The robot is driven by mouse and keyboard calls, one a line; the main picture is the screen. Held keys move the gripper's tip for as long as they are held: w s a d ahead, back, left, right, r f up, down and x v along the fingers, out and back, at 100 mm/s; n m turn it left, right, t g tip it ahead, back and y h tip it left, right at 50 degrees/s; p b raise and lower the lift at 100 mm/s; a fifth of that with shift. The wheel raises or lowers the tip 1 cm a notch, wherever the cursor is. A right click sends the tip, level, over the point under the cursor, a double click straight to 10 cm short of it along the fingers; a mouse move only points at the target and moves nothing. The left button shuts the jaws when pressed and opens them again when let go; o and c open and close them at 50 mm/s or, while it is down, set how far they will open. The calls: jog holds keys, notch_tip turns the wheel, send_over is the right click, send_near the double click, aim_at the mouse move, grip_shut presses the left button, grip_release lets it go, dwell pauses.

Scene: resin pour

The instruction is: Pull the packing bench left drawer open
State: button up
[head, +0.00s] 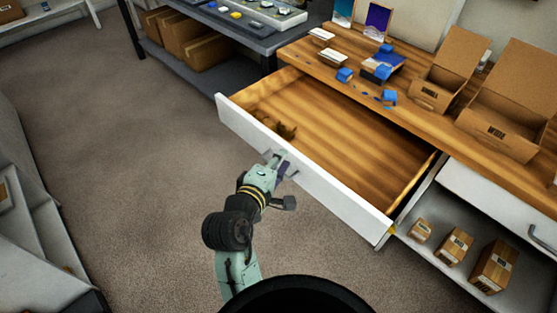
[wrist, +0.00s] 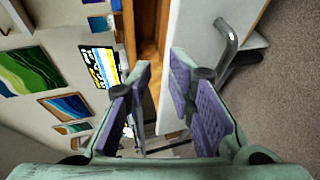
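The packing bench left drawer (head: 340,145) stands far out from the bench, its wooden inside in view. A small brown object (head: 285,130) lies inside near its left end. My gripper (head: 279,166) is at the middle of the white drawer front (head: 335,190). In the wrist view my gripper (wrist: 160,72) is open, with a clear gap between its purple-padded fingers. The drawer's grey bar handle (wrist: 228,40) shows to the right of the right finger, not between the fingers. Whether a finger touches the front is unclear.
The bench top (head: 420,115) holds open cartons (head: 448,70) and small blue items (head: 388,96). A closed right drawer (head: 500,200) sits above a shelf with small boxes (head: 495,265). A grey table (head: 245,35) stands behind left. Carpet (head: 130,150) left of the drawer is clear.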

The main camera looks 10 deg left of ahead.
jog(key=shift+a+f+p, duration=0.2)
jog(key=shift+p, duration=0.1)
jog(key=s+a+f+m+g+h+b, duration=0.2)
jog(key=s+a+f+m+h+b, duration=0.2)
jog(key=a+f+h+b, duration=0.25)
jog(key=shift+y, duration=0.45)
jog(key=p+x, duration=0.1)
jog(key=x, duration=0.4)
jog(key=p+x, duration=0.1)
jog(key=x, duration=0.4)
jog(key=shift+w+r, duration=0.2)
jog(key=shift+w, duration=0.05)
jog(key=shift+a, duration=0.1)
jog(key=shift+c, duration=0.5)
grip_shut()
